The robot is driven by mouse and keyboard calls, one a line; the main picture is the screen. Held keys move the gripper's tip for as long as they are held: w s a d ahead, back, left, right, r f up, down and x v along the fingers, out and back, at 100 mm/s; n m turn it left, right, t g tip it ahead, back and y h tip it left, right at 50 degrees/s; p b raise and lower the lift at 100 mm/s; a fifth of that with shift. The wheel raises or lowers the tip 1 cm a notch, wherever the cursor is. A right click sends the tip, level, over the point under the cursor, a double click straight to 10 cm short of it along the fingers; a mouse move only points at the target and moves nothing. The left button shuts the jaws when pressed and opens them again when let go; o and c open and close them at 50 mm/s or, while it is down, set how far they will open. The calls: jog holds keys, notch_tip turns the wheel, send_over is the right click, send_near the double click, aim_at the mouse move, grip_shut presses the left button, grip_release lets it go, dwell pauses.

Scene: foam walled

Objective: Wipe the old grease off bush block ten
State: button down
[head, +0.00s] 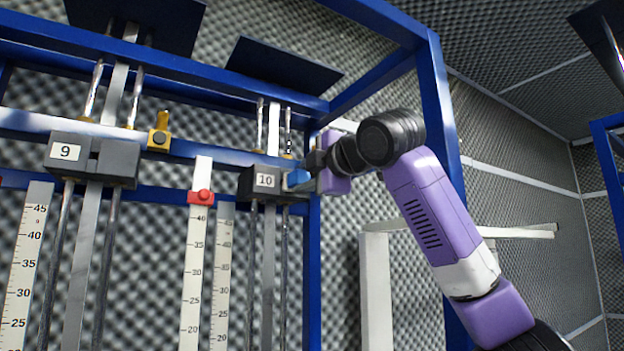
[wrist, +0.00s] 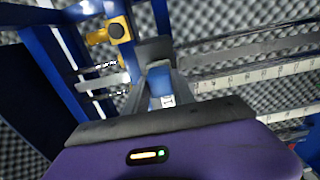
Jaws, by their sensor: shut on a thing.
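Bush block ten (head: 265,182), a dark block with a white "10" label, sits on its vertical rails inside the blue frame. My gripper (head: 307,180) is at the block's right side. It is shut on a small blue pad (head: 298,177), which is up against or very close to the block's right end; contact cannot be told for sure. In the wrist view the blue pad (wrist: 160,82) shows ahead of my gripper (wrist: 163,100), with a small pale patch near it. Any grease on the block is too small or hidden to tell.
Block nine (head: 95,160) sits on rails to the left. A yellow clamp (head: 160,136) and a red slider (head: 201,197) on a white scale (head: 196,265) lie between the blocks. A blue frame post (head: 447,170) stands close behind my arm. Foam walls surround the place.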

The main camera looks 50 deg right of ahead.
jog(key=shift+w+a, duration=0.15)
jog(key=shift+a, duration=0.4)
jog(key=b+v, duration=0.2)
jog(key=v, duration=0.4)
jog(key=shift+r, duration=0.1)
dwell(0.3)
jog(key=v, duration=0.3)
jog(key=shift+b, duration=0.4)
dwell(0.3)
